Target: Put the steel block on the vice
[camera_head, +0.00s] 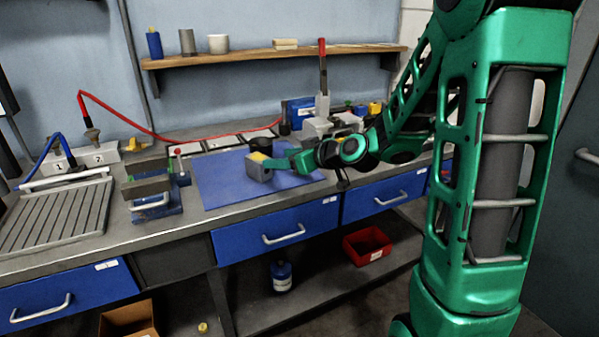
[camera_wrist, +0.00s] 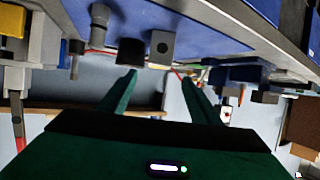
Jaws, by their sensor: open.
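The steel block (camera_head: 257,172) is a small grey block on the blue mat (camera_head: 222,180). In the wrist view, which is upside down, the block (camera_wrist: 162,46) shows a dark round hole. My gripper (camera_head: 270,163) is open, with its fingertips close to the right of the block in the head view. In the wrist view the block shows just past the gap between my fingertips (camera_wrist: 159,76), not gripped. The vice (camera_head: 152,200), blue with grey jaws, stands on the bench left of the mat. It appears to be the blue shape (camera_wrist: 240,73) in the wrist view.
A dark cylinder (camera_wrist: 131,52) stands beside the block. A red-handled device (camera_head: 322,105) stands behind my wrist. A small red-knobbed lever (camera_head: 179,160) is by the vice, and a slatted grey plate (camera_head: 55,218) lies farther left. The mat's left part is clear.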

